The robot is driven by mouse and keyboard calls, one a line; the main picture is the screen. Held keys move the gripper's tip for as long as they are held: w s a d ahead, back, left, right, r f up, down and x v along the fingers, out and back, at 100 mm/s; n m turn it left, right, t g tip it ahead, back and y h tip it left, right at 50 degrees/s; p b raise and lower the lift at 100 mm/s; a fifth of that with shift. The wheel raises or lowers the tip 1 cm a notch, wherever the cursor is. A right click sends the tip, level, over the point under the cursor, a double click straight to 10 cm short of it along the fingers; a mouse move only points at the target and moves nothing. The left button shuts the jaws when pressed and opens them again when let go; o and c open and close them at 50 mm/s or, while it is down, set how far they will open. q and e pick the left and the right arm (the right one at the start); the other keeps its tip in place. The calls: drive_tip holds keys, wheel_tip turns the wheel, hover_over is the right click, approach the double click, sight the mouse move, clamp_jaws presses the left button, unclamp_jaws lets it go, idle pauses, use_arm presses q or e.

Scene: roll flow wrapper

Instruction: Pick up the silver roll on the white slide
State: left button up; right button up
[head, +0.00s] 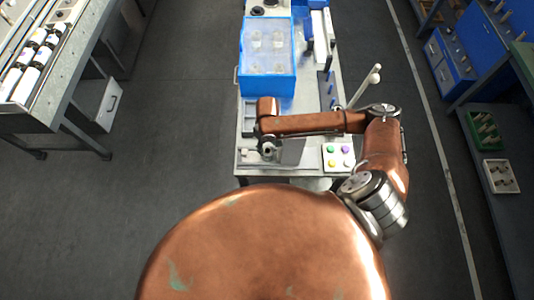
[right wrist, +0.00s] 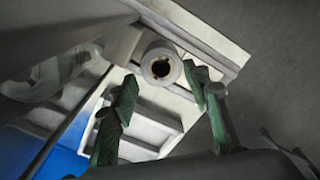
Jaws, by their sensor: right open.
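The silver roll (right wrist: 160,67) shows end-on in the right wrist view, a pale ring around a dark core. It rests at the pale slide (right wrist: 200,36), near the upper middle of the picture. My right gripper (right wrist: 161,76) is open, with one green-padded finger to the left of the roll and one to the right. The roll appears between the fingertips, with no clear contact; the depth between them is hard to judge. In the head view, my copper right arm reaches across the machine and hides most of the gripper. My left gripper is not in view.
The wrapper machine has a blue-framed clear cover (head: 268,60) behind my arm. A button panel (head: 338,156) with coloured buttons sits at the front right. A thin white-tipped lever (head: 365,84) stands close to my arm. Open floor lies on both sides.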

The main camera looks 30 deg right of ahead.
sight(268, 151)
drive_tip(key=shift+s+f, duration=0.1)
drive_tip(key=shift+f, duration=0.35)
wheel_tip(268, 151, down, 5)
drive_tip(key=shift+s+r, duration=0.15)
drive_tip(key=c, duration=0.3)
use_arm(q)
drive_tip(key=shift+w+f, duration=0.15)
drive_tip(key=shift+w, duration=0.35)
use_arm(e)
drive_tip(key=c, duration=0.6)
drive_tip(key=shift+r, duration=0.15)
